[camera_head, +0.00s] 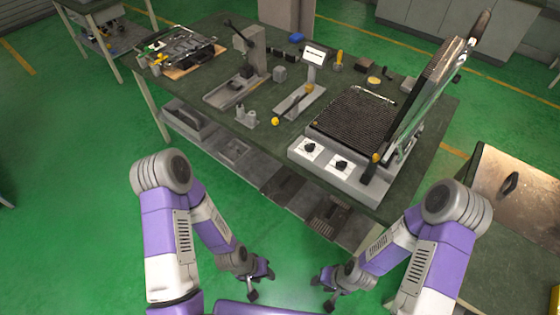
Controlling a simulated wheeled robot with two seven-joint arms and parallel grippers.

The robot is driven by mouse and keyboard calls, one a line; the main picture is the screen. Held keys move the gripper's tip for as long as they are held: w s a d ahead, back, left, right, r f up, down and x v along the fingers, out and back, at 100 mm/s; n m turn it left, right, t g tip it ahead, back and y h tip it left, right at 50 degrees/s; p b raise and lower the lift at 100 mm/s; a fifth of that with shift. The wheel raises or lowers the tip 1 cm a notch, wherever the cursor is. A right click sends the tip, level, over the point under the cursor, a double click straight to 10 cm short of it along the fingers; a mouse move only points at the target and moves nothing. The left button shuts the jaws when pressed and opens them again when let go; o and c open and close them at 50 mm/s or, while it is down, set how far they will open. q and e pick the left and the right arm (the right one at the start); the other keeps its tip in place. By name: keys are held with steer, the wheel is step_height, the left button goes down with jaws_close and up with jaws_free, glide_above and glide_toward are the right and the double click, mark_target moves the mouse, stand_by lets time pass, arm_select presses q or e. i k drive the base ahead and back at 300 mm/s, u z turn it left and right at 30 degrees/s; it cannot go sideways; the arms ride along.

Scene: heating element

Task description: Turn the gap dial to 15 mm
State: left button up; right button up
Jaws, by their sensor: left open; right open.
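A grey press-like machine (362,184) with a dark ribbed plate and a raised, hinged lid stands at the right end of the green workbench. My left gripper (260,284) and my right gripper (321,290) are both open and empty. Both are low in front of the bench, well apart from the dials.
The raised lid (432,95) leans up at the machine's right side. A lever tool with a yellow knob (275,121) stands left of the machine. A lower shelf (285,188) runs under the bench. A brown-topped cabinet (520,190) stands at right. Green floor (80,190) is clear at left.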

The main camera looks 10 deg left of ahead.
mark_target(309, 148)
steer(key=u, duration=0.15)
steer(key=k, duration=0.6)
steer(key=u, duration=1.4)
steer(key=i, duration=0.8)
steer(key=z, duration=0.8)
steer(key=i, duration=0.65)
steer(key=z, duration=0.7)
